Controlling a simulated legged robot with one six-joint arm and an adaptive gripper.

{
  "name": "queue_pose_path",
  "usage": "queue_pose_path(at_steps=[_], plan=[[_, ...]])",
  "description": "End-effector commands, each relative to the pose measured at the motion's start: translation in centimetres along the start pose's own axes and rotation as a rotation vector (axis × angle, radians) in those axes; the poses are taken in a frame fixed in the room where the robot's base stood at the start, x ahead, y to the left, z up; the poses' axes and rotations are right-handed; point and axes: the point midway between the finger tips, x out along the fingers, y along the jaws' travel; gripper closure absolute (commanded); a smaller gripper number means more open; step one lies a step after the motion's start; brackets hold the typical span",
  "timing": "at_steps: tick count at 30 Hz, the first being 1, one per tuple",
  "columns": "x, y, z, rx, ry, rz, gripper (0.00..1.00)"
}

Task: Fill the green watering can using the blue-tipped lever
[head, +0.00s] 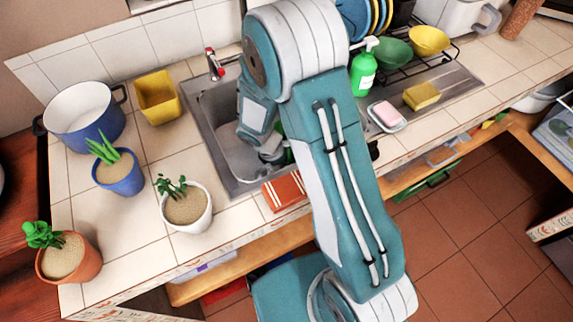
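My arm reaches over the counter and down into the metal sink (209,105). My gripper (272,153) is low in the sink, mostly hidden by my own arm; whether its fingers are open or shut does not show. A small green patch (290,153) shows beside the gripper, between it and my arm. It may be part of the green watering can, but most of it is hidden. A tap lever with a red tip (210,52) stands at the sink's back edge. No blue-tipped lever is visible; my arm covers the area right of the red one.
Left of the sink are a blue pot (85,118), a yellow container (157,97) and several potted plants, including a white-potted one (187,208). Right are a green soap bottle (363,70), a soap dish (387,117), a sponge (421,96) and a dish rack. An orange cloth (285,191) lies at the front edge.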

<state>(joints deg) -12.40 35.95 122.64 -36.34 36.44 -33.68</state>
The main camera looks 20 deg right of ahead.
Motion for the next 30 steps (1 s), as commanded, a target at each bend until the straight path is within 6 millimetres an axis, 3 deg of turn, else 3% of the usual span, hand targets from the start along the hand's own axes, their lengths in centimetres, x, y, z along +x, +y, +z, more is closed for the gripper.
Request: queue_pose_path(at_steps=[5, 18, 30], plan=[[-2.1, 0.1, 0.0, 0.000, 0.001, 0.006, 0.49], [-10.7, 0.1, -0.1, 0.000, 0.002, 0.004, 0.49], [-12.8, 0.2, 0.6, 0.045, 0.021, 0.006, 0.46]])
